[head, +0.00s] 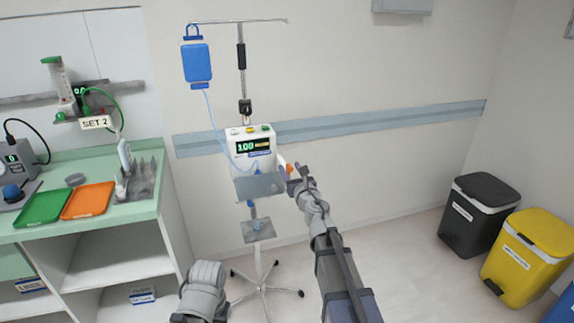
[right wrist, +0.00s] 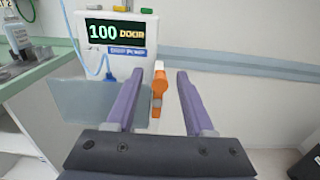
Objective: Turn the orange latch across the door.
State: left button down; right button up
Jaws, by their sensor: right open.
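The orange latch (head: 289,169) sits at the lower right side of the white infusion pump (head: 238,150). It also shows in the right wrist view (right wrist: 159,82), pointing roughly up and down on a pale mount. A grey plate (head: 260,186), which looks like the pump's door, covers the lower front of the pump; it also shows in the right wrist view (right wrist: 80,108). My right gripper (head: 294,178) is open. In the right wrist view its two purple fingers stand on either side of the latch, with gaps visible and no clear contact. My left gripper is not in view.
The pump hangs on a wheeled stand with a blue bag (head: 197,62) and a thin tube (head: 212,115). A green-topped counter (head: 145,208) with green and orange trays stands left. Dark (head: 470,230) and yellow (head: 520,270) bins stand right. The floor between is clear.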

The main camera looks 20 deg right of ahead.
jog(key=w, duration=0.4)
jog(key=shift+s, duration=0.1)
grip_shut()
dwell(0.4)
